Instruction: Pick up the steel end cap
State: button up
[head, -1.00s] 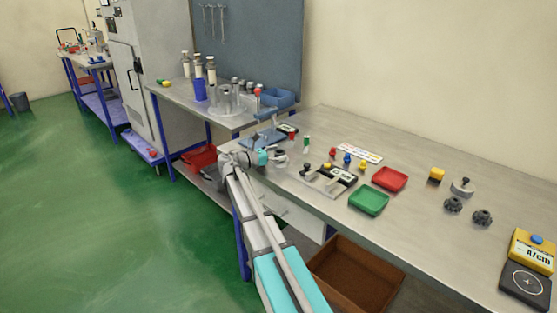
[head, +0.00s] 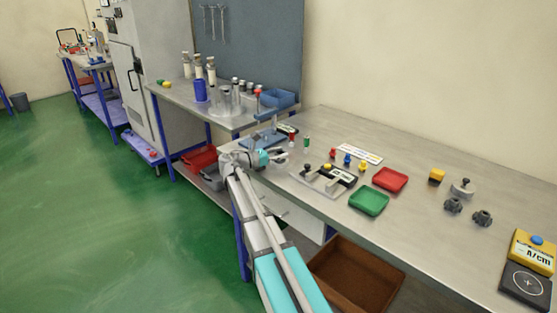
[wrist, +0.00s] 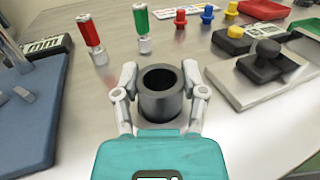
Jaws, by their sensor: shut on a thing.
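The steel end cap (wrist: 160,103) shows in the wrist view as a dark grey hollow cylinder with its round opening facing up. My gripper (wrist: 160,82) has one finger on each side of it and is shut on it. In the head view my gripper (head: 279,155) is over the near left part of the bench, and the cap is small and mostly hidden by the fingers there. I cannot tell whether the cap's lower end touches the bench top.
Red-handled (wrist: 91,38) and green-handled (wrist: 142,24) pieces stand just beyond the cap. A blue base (wrist: 35,110) lies left. A metal fixture with a black knob (wrist: 268,62) is close on the right. Green (head: 369,201) and red (head: 390,179) trays sit farther right.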

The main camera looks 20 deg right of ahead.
grip_shut()
jog(key=shift+r, duration=0.2)
notch_tip(320, 180, up, 2)
jog(key=p, duration=0.2)
jog(key=shift+p, duration=0.3)
jog(key=s+a+r+p, duration=0.2)
jog(key=s+r+p, duration=0.8)
jog(key=s, duration=0.4)
jog(key=shift+a+r, duration=0.15)
jog(key=shift+r, duration=0.2)
jog(key=shift+w, duration=0.1)
